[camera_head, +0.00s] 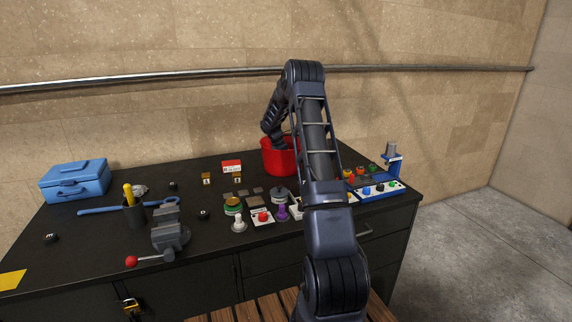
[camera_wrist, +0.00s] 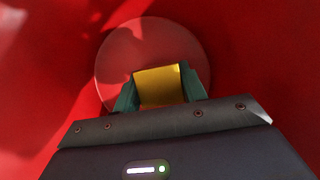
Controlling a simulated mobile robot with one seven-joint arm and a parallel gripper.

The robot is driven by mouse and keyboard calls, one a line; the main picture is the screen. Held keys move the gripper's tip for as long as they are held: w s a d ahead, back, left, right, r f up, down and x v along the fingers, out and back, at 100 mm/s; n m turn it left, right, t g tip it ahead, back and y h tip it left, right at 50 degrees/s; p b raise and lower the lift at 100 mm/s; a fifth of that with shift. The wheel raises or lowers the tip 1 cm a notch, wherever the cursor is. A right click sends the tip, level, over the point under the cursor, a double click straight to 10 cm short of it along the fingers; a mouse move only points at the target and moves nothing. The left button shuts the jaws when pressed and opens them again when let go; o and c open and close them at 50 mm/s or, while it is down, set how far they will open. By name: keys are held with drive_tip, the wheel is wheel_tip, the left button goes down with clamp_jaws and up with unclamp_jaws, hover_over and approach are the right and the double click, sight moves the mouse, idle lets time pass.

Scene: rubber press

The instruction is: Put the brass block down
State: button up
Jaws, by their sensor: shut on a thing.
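The brass block (camera_wrist: 160,84) shows yellow in the wrist view, between the two green fingers of my gripper (camera_wrist: 161,88). My gripper is shut on it. Around and below them are the red walls and round floor of a red bucket (camera_wrist: 110,60). I cannot tell whether the block touches the bucket's floor. In the head view the red bucket (camera_head: 274,160) stands at the back of the black bench, and my arm reaches down into it. The gripper and block are hidden there by the bucket.
The black bench (camera_head: 100,238) holds a blue toolbox (camera_head: 75,180), a grey vise (camera_head: 170,232) with a red-knobbed handle and a dark cup (camera_head: 134,212). Several small knobs and tins stand in front of the bucket. A blue-and-white button panel (camera_head: 378,190) is at the right. A metal pipe (camera_head: 180,75) runs along the wall.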

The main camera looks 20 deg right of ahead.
drive_tip(key=shift+f, duration=1.15)
drive_tip(key=o, duration=1.3)
drive_tip(key=shift+f, duration=0.15)
drive_tip(key=v, duration=1.2)
drive_tip(key=shift+a, duration=0.1)
